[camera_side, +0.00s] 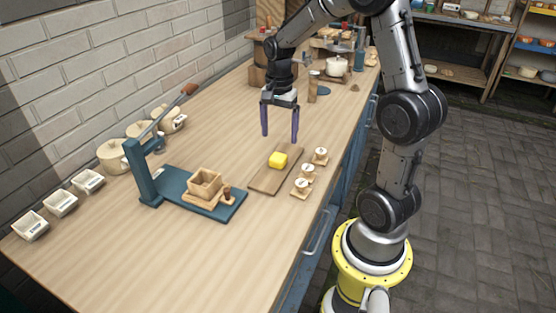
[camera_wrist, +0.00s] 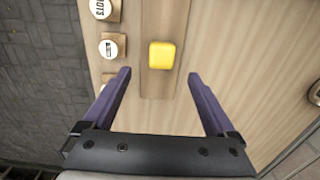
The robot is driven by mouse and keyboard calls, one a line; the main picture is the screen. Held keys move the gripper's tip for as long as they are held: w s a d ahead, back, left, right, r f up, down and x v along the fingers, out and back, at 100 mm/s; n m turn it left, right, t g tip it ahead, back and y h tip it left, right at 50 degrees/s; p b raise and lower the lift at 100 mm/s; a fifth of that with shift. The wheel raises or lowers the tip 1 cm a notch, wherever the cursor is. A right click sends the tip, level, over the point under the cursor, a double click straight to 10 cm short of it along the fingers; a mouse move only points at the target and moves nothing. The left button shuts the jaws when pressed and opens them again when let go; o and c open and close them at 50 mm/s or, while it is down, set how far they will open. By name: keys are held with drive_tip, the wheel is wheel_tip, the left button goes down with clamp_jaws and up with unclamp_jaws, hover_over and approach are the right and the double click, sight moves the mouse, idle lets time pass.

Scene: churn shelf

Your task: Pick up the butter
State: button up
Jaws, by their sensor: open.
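The butter (camera_side: 278,160) is a small yellow block lying on a wooden board (camera_side: 266,183) on the counter. In the wrist view the butter (camera_wrist: 162,55) lies on the board (camera_wrist: 159,88), ahead of and roughly between the fingertips. My gripper (camera_side: 280,136) has two purple fingers spread apart with nothing between them. It hangs above the counter, apart from the butter. In the wrist view my gripper (camera_wrist: 160,75) shows both fingers wide apart.
Several small stamps with white round labels (camera_side: 308,168) stand right of the board. A blue lever press (camera_side: 165,185) with a wooden box (camera_side: 205,183) stands left of it. White trays (camera_side: 60,203) and lidded pots (camera_side: 112,155) line the wall. The front counter is clear.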

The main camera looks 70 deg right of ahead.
sight(278, 157)
drive_tip(key=shift+w+a+f, duration=0.1)
drive_tip(key=shift+w+f, duration=0.05)
drive_tip(key=shift+f, duration=3.85)
drive_tip(key=c, duration=1.4)
drive_tip(key=shift+o, duration=0.2)
drive_tip(key=shift+r, duration=0.15)
